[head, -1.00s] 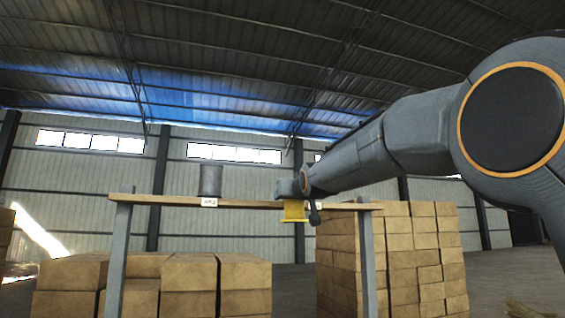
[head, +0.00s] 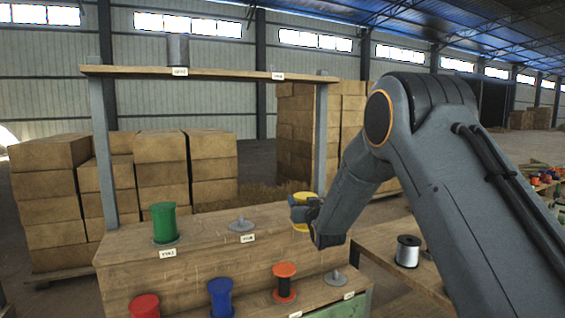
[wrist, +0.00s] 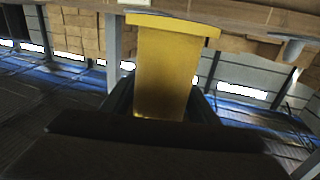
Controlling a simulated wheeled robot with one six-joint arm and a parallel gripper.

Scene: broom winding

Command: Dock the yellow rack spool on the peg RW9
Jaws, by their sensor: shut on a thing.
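The yellow spool (head: 301,227) is in my gripper (head: 304,209), above the right end of the rack's middle step. It also fills the centre of the wrist view (wrist: 165,75), between my two fingers, with its flange at the top of that picture. A bare grey peg (head: 241,225) stands on the middle step to the left of my gripper, apart from the spool. Another bare grey peg (head: 336,278) stands on the lower step at the right. The tag lettering is too small to read surely, so I cannot tell which peg is RW9.
A green spool (head: 164,222) stands on the middle step. Red (head: 145,307), blue (head: 220,298) and orange (head: 285,283) spools stand lower. A grey spool (head: 178,48) stands on the top shelf (head: 225,73), between two posts. A silver spool (head: 407,251) is on the right-hand table.

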